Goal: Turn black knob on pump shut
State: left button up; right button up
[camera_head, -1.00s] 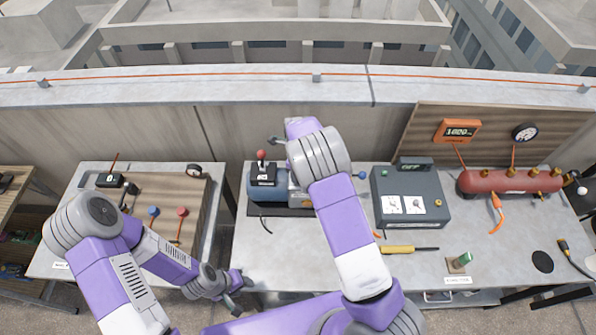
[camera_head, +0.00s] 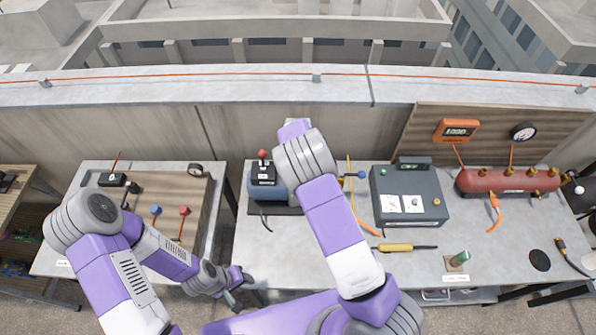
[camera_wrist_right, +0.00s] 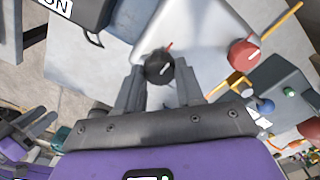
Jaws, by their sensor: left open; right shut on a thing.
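The pump (camera_head: 284,190) is a blue and grey unit on the middle table, partly hidden behind my right arm in the head view. In the right wrist view, the black knob (camera_wrist_right: 158,68) has a pale pointer line and sits between the fingertips of my right gripper (camera_wrist_right: 158,78), which is shut on it. A red knob (camera_wrist_right: 243,54) stands to the right of it on a light grey surface. The right fingers are hidden in the head view. My left gripper (camera_head: 238,284) is open and empty, low in front of the gap between the tables.
Right of the pump stand a dark grey box (camera_head: 410,200) and a red tank (camera_head: 508,181) with brass fittings. A yellow-handled tool (camera_head: 397,247) lies in front. The left table holds a wooden board (camera_head: 180,195) with small blue and red knobs.

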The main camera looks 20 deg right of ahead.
jog(key=shift+w+r, duration=0.1)
jog(key=o, duration=1)
jog(key=shift+o, duration=0.2)
notch_tip(320, 180, up, 8)
jog(key=shift+f+b, duration=0.25)
jog(key=shift+b, duration=0.05)
jog(key=shift+f, duration=0.1)
